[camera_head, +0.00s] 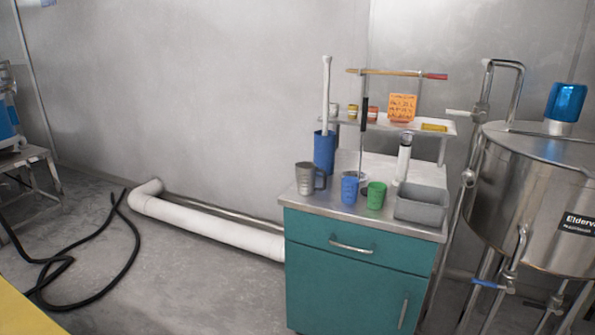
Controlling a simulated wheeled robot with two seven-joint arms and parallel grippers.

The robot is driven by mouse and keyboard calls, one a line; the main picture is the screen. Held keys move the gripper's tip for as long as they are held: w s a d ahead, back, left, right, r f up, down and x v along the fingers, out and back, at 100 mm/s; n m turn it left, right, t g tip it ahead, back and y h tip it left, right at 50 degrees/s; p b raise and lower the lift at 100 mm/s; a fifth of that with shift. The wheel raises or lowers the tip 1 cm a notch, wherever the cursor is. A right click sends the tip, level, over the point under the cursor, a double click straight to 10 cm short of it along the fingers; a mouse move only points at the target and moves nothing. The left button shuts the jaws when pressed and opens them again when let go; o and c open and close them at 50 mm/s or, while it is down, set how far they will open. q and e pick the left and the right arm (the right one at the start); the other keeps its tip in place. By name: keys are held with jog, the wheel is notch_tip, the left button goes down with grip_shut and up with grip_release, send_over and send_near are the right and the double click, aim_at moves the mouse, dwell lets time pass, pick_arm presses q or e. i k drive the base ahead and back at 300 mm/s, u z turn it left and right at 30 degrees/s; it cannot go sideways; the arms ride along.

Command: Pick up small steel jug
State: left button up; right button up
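A small steel jug (306,178) with a handle on its right side stands upright on the left front part of the steel top (322,205) of a teal cabinet (340,275). Nothing hides it from this side. A blue cup (349,187) and a green cup (376,196) stand to its right, apart from it. Neither of my grippers is in view.
A tall blue container (324,152) stands behind the jug, and a grey bin (422,205) is at the right. A small shelf (380,123) rises at the back. A steel tank (545,200) is right of the cabinet. A white pipe (215,232) and black hose (75,262) lie left.

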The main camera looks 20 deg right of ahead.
aim_at(306, 171)
jog(key=z, duration=0.55)
jog(key=i, duration=1.05)
jog(key=z, duration=1)
